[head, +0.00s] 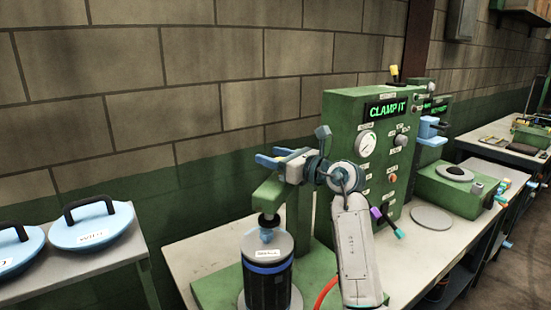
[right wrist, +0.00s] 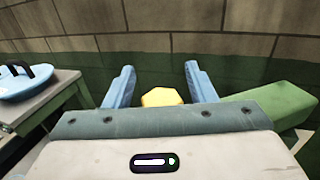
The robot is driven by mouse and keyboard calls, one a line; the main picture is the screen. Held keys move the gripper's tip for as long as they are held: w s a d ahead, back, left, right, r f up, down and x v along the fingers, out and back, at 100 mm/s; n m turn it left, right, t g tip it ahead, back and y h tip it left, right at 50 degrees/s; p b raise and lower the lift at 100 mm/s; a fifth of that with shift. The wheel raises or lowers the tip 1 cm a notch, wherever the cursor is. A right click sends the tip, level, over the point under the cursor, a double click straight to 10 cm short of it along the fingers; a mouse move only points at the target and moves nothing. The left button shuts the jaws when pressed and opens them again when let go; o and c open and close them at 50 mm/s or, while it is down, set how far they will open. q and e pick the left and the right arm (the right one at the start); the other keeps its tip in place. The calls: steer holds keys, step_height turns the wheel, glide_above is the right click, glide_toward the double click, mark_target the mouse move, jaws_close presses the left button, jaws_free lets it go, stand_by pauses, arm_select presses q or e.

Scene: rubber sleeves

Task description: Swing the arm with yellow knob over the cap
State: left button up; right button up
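In the head view a green clamp arm (head: 268,196) reaches from a green post (head: 299,215) above a dark canister (head: 268,285). The arm's dark foot (head: 268,221) hangs over the canister's grey cap (head: 284,244) with its light blue tip; contact cannot be told. My right gripper (head: 268,160) is just above the arm, its blue fingers pointing left. In the right wrist view the fingers (right wrist: 158,90) are apart, with the yellow knob (right wrist: 162,97) between them and gaps at its sides. The head view does not show this knob. My left gripper is not in view.
A green panel (head: 345,125) reading CLAMP IT, with a gauge, stands right behind the clamp. A side table (head: 85,262) at left holds blue lids (head: 92,227) with black handles. Another green machine (head: 450,190) stands further right. A brick wall is behind.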

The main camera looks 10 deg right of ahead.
steer(key=shift+a, duration=0.15)
steer(key=shift+f, duration=0.1)
steer(key=shift+d, duration=0.2)
steer(key=b+v, duration=0.4)
steer(key=v, duration=0.6)
steer(key=shift+s+b, duration=0.25)
steer(key=shift+b, duration=0.15)
